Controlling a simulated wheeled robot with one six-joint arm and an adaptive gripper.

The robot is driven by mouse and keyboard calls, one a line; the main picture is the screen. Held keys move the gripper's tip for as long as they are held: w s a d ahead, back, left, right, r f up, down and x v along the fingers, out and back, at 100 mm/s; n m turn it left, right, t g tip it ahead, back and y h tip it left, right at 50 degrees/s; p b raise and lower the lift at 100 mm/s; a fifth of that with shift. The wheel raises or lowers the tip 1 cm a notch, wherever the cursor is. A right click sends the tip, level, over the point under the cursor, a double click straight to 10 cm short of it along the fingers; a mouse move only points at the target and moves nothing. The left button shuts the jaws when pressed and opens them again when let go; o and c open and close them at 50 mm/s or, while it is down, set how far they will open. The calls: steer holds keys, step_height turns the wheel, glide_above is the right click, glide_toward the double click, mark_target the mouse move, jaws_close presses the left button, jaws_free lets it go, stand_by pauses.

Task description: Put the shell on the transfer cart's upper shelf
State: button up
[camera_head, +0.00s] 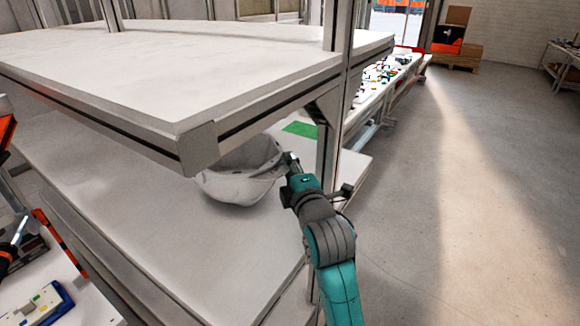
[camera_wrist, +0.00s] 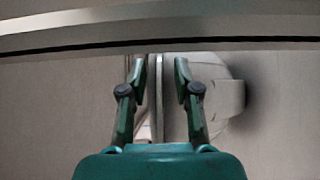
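The white helmet shell (camera_head: 236,184) rests on the lower shelf (camera_head: 190,248) of the cart, bowl-like, partly hidden under the overhanging upper shelf (camera_head: 150,75). The upper shelf's top is bare in the head view. My gripper (camera_head: 290,163) is at the shell's right rim. In the wrist view, the two fingers of my gripper (camera_wrist: 160,72) are apart, with a thin rim edge of the shell (camera_wrist: 228,98) showing between them. I see no clear contact of the fingers with the rim.
The upper shelf's metal edge (camera_wrist: 160,42) crosses close ahead in the wrist view. A cart post (camera_head: 328,150) stands just beside my gripper. A green patch (camera_head: 300,130) lies on the lower shelf behind the shell. Open floor (camera_head: 460,220) is at the right.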

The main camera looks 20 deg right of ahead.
steer(key=shift+r, duration=0.1)
steer(key=shift+s, duration=0.2)
steer(key=s, duration=1.1)
steer(key=shift+s+a, duration=0.3)
steer(key=shift+a, duration=0.15)
steer(key=s+a+f+m+g+y, duration=0.15)
steer(key=s+f+m, duration=0.65)
steer(key=s+f, duration=1.1)
steer(key=s+f+m+g, duration=0.1)
steer(key=s+f+m, duration=0.2)
steer(key=s, duration=0.7)
steer(key=s+f+m+g, duration=0.1)
steer(key=s+f+m, duration=0.2)
steer(key=s, duration=0.8)
steer(key=shift+a+f+m, duration=0.15)
steer(key=shift+a+m, duration=0.2)
steer(key=shift+m, duration=1.05)
